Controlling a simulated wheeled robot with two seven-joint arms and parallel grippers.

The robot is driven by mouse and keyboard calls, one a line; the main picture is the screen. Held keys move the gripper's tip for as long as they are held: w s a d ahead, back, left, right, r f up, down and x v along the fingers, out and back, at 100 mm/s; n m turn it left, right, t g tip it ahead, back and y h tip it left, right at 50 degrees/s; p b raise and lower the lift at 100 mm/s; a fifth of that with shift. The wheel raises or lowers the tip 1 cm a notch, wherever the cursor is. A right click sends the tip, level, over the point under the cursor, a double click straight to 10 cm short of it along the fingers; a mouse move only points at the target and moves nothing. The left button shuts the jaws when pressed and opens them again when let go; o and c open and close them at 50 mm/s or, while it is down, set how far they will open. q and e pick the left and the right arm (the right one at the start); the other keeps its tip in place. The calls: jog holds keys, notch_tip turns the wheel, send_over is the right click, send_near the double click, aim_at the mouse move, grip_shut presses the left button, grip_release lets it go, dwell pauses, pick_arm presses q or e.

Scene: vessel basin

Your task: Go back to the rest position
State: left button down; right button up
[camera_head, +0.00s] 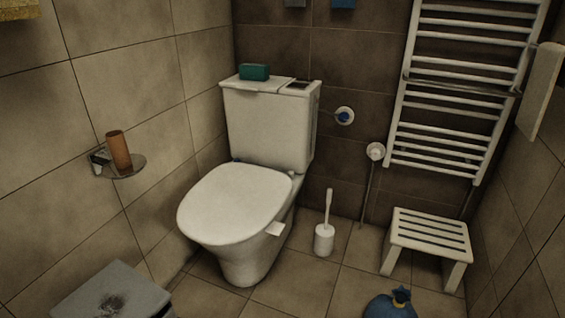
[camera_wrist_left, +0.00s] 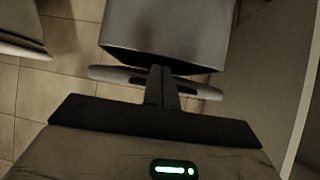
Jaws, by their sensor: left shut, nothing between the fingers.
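My left gripper (camera_wrist_left: 161,88) shows in the left wrist view, its two dark fingers pressed together with nothing between them. A grey box-like thing (camera_wrist_left: 170,30) lies beyond the fingertips, and a pale bar-shaped part shows behind them. I cannot tell how far the fingers are from either. Neither gripper shows in the head view. My right gripper is in no view.
A toilet (camera_head: 240,205) with a green box (camera_head: 254,72) on its tank stands in the middle. A brush (camera_head: 325,238), a slatted stool (camera_head: 430,235) and a blue bag (camera_head: 390,305) are to its right. A wall shelf (camera_head: 128,168) holds a brown cup (camera_head: 118,150). A grey-topped box (camera_head: 90,295) is at lower left.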

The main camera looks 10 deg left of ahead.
pick_arm(q)
jog(key=s+d+r+m+h+p, duration=0.1)
jog(key=s+d+r+m+h, duration=0.45)
jog(key=d+r+m, duration=0.3)
jog(key=s+d+r+m+h+p, duration=0.1)
jog(key=s+d+r+m+h, duration=0.5)
jog(key=r, duration=0.3)
jog(key=w+d+r+m+t+h+p, duration=0.2)
jog(key=w+d+r+t+p, duration=0.4)
jog(key=r+p, duration=0.3)
jog(key=d+t+p, duration=0.1)
jog(key=p, duration=0.2)
jog(key=shift+w+d+r, duration=0.15)
jog(key=shift+d+r, duration=0.05)
jog(key=shift+d, duration=0.1)
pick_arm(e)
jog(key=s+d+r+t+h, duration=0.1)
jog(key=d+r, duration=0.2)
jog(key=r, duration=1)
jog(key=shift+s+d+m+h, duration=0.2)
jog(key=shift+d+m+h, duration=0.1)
